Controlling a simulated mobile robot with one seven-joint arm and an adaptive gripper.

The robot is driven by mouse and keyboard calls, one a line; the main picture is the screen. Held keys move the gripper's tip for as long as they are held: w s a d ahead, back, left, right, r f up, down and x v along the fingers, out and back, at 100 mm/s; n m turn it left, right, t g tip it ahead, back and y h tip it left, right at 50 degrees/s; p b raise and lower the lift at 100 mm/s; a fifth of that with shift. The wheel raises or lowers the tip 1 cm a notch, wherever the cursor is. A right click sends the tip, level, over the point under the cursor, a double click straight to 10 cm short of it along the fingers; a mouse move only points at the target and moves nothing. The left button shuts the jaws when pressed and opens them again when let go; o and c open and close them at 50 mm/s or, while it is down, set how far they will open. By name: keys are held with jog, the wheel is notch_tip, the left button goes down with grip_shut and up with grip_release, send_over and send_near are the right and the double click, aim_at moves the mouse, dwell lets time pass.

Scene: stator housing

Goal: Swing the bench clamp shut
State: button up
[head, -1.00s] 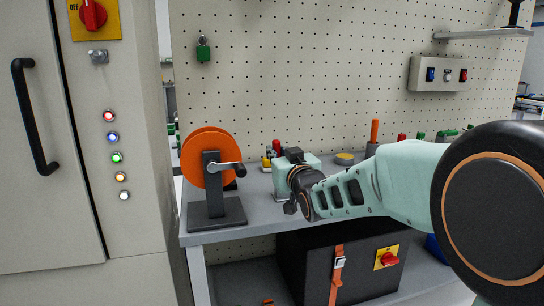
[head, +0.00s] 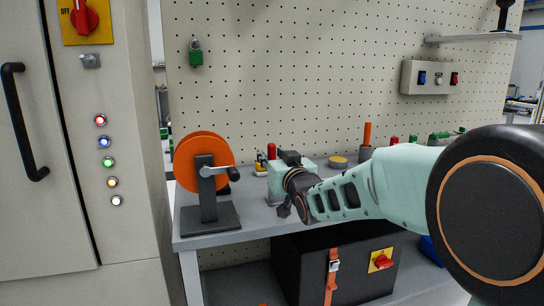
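In the head view a small upright red handle (head: 272,151) stands on the bench behind my wrist. It may belong to the bench clamp, but its lower part is mostly hidden, so I cannot tell whether the clamp is open or shut. My gripper (head: 284,210) points down over the bench, right of the orange reel. It is small and dark and partly covered by my wrist, so its finger opening is unclear. I see nothing held in it.
An orange reel (head: 190,160) with a crank stands at the bench's left end. A grey cabinet (head: 75,220) is at the left. A black box (head: 300,268) with an orange strap sits below the bench. A pegboard (head: 310,70) rises behind. A yellow round item (head: 339,162) lies farther back.

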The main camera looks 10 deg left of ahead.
jog(key=v, duration=0.7)
jog(key=shift+s+d, duration=0.2)
jog(key=shift+s, duration=0.05)
dwell(0.5)
